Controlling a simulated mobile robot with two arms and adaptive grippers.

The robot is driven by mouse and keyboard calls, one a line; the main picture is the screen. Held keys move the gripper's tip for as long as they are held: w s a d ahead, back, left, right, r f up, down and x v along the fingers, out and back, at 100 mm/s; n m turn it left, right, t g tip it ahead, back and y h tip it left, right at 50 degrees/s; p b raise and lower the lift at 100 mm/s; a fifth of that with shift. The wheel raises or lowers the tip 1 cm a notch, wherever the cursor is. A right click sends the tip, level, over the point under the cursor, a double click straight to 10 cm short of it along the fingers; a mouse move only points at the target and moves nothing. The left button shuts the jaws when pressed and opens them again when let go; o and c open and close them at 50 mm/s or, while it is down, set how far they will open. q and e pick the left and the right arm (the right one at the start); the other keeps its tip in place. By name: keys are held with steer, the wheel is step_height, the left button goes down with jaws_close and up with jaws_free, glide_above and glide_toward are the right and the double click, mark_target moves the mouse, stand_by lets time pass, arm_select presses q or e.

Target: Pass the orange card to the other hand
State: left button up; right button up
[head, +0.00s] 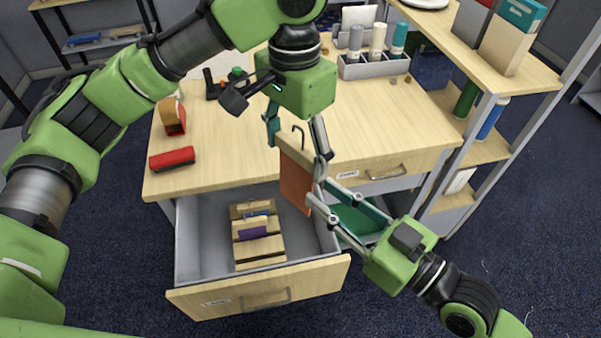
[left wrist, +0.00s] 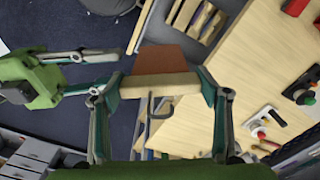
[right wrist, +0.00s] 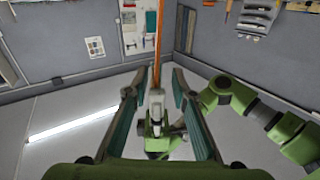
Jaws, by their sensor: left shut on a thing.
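The orange card (head: 294,184) hangs below a pale wooden bar with a dark hook, above the right side of the open drawer. My left gripper (head: 297,153) is shut on the bar's two ends from above. The left wrist view shows the bar (left wrist: 160,84) between its fingers, with the orange card (left wrist: 166,60) beyond. My right gripper (head: 316,190) is open at the card's right edge. In the right wrist view the card (right wrist: 158,42) appears edge-on as a thin orange strip between the spread fingers. I cannot tell whether either finger touches it.
The open drawer (head: 205,290) holds a wooden rack (head: 258,256) with blue and purple cards. A green bin (head: 358,222) sits right of it, partly hidden by my right gripper. On the desk (head: 225,150) are a red block (head: 172,158) and a bottle holder (head: 362,69). Shelves stand at right.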

mark_target(293, 186)
steer(key=x, duration=0.8)
steer(key=shift+w+a, duration=0.3)
jaws_close()
arm_select(q)
steer(key=o, duration=1.2)
steer(key=shift+w, duration=0.1)
